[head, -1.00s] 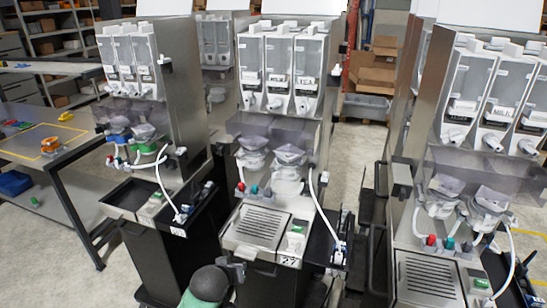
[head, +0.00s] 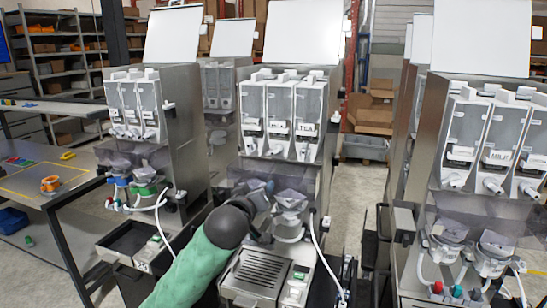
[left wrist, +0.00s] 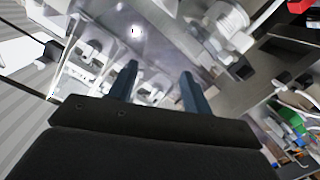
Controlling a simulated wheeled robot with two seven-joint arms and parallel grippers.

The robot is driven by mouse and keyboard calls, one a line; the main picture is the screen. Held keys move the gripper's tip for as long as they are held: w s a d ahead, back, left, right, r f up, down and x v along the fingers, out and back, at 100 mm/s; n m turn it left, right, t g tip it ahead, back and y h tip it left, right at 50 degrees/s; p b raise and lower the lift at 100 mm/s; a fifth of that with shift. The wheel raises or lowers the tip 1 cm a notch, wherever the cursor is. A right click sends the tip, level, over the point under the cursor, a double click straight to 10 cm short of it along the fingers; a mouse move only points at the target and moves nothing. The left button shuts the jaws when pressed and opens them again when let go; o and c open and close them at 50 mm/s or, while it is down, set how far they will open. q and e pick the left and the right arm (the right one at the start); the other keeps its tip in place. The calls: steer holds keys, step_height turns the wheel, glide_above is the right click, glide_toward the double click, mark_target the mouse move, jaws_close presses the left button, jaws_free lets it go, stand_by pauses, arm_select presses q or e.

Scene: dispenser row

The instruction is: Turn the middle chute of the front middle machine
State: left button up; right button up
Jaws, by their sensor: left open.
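The front middle machine (head: 255,258) is a tall steel dispenser with three clear canisters side by side. Each canister has a white chute at its bottom front. The middle chute (head: 276,149) sits between the left chute (head: 249,146) and the right chute (head: 302,151). My left gripper (head: 264,187) is in front of this machine, below the chutes, at the height of the clear cover and mixing bowls, and partly hides the left bowl. In the left wrist view its two dark fingers (left wrist: 160,88) are spread, with white chute-like parts behind them and nothing held. My right gripper is out of view.
A similar machine (head: 180,105) stands at left and another (head: 440,130) at right. A white hose (head: 318,245) hangs at the middle machine's right front. A table (head: 60,190) with small coloured items is at far left. Cardboard boxes (head: 370,112) lie behind.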

arm_select(q)
steer(key=t+h, duration=0.1)
glide_toward(275, 153)
steer(key=p+x, duration=0.3)
steer(key=x, duration=0.4)
steer(key=shift+w, duration=0.1)
steer(key=shift+w+d+f+p, duration=0.1)
steer(key=shift+w+d+p, duration=0.2)
steer(key=shift+w, duration=0.25)
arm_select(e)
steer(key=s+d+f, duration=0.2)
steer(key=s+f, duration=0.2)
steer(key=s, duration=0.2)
arm_select(q)
steer(key=shift+a, duration=0.1)
steer(key=c, duration=1)
